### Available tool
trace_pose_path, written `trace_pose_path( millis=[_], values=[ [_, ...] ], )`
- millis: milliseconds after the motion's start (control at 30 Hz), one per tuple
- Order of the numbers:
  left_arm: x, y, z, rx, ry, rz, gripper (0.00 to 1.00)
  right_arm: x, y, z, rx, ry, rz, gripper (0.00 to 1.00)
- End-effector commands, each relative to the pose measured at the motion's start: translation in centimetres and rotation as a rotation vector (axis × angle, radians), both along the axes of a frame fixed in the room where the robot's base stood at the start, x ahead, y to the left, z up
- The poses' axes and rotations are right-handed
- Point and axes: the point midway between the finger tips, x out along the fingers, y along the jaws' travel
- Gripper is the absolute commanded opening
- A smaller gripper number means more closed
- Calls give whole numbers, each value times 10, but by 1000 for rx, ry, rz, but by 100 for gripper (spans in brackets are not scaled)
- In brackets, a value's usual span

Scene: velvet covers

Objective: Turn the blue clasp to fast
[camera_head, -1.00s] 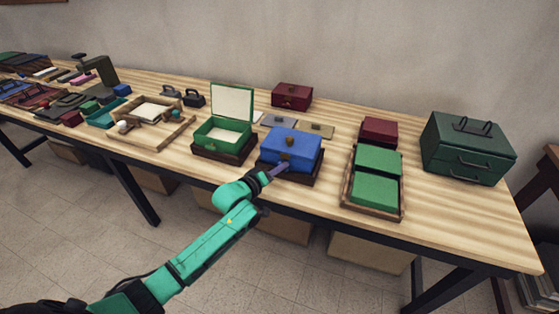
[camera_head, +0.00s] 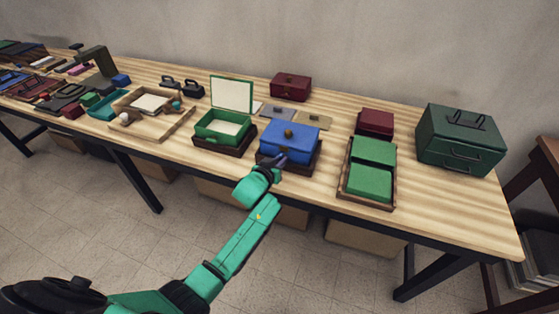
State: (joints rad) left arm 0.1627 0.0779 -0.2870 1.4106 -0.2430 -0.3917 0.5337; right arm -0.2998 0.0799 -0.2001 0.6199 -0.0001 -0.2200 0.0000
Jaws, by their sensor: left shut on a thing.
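The blue box (camera_head: 290,141) sits closed on a dark wooden base (camera_head: 314,160) near the front edge of the table. A small brass-coloured piece (camera_head: 288,134) shows on the box's front upper part. My left gripper (camera_head: 279,160) is at the front face of the box, at the clasp. It is shut on the clasp, which is mostly hidden by the fingers, so I cannot tell which way it is turned. My right gripper is not in view.
An open green box (camera_head: 222,127) stands just left of the blue box. A tray with green blocks (camera_head: 370,182) is to the right, with a large green case (camera_head: 460,138) beyond. A dark red box (camera_head: 291,86) stands behind.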

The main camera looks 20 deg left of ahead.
Motion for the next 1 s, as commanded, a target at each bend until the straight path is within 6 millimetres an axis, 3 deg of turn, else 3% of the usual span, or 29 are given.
trace_pose_path(
  millis=[567, 600, 667, 1000],
  values=[
    [0, -1, 1, 36, -5, -1, 0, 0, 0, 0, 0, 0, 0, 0],
    [0, -1, 1, 36, -5, -1, 29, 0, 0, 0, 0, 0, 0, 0],
    [0, -1, 1, 36, -5, -1, 48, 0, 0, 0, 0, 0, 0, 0],
    [-1, 0, 1, 37, -4, 0, 48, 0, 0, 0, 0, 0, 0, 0]
  ],
)
